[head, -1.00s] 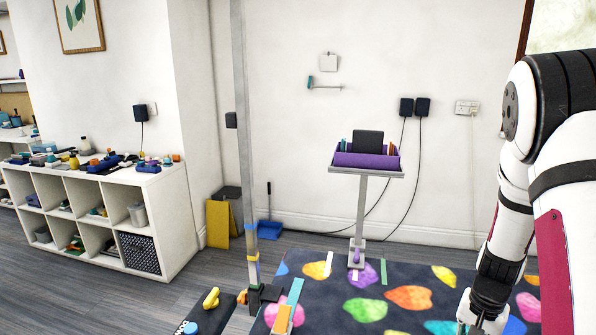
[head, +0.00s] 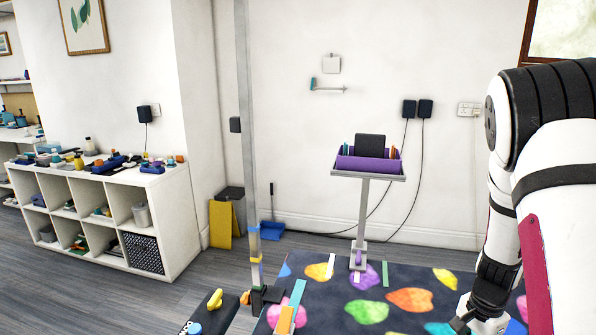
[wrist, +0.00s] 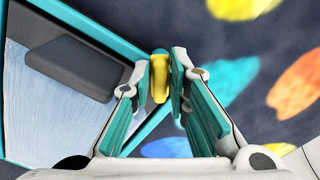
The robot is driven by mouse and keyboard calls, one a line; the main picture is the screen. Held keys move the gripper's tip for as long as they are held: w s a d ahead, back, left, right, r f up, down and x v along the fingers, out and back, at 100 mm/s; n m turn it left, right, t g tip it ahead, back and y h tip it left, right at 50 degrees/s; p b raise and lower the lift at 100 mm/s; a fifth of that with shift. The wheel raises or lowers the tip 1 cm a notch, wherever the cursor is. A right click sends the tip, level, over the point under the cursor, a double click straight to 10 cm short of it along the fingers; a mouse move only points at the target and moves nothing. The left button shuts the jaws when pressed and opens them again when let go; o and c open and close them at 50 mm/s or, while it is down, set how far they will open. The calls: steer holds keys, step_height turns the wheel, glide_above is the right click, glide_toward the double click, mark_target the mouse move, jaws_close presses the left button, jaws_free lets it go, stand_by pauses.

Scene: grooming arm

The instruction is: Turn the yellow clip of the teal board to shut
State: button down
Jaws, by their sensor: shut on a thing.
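The yellow clip (wrist: 159,84) sits at the corner of the teal board in the wrist view. The teal board (wrist: 96,41) fills the left side there, with a teal rim around a pale blue panel. A dark grey block lies on the panel. My gripper (wrist: 164,72) is shut on the yellow clip, with one finger on each side of it. The left finger overlaps the board's corner, so the clip's seat is partly hidden. In the head view my arm runs down the right side, and the board and clip are not in view.
A patterned dark rug (head: 408,275) covers the floor. A grey post (head: 247,150) stands left of centre, near a dark bench (head: 225,312). A stand with a purple tray (head: 366,163) is by the wall. A white shelf (head: 180,215) stands at left.

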steer(key=shift+m+p, duration=0.3)
steer(key=shift+m, duration=1.2)
steer(key=shift+m+p, duration=0.35)
steer(key=shift+m, duration=1.05)
steer(key=c, duration=1.6)
jaws_free()
steer(key=shift+o, duration=0.2)
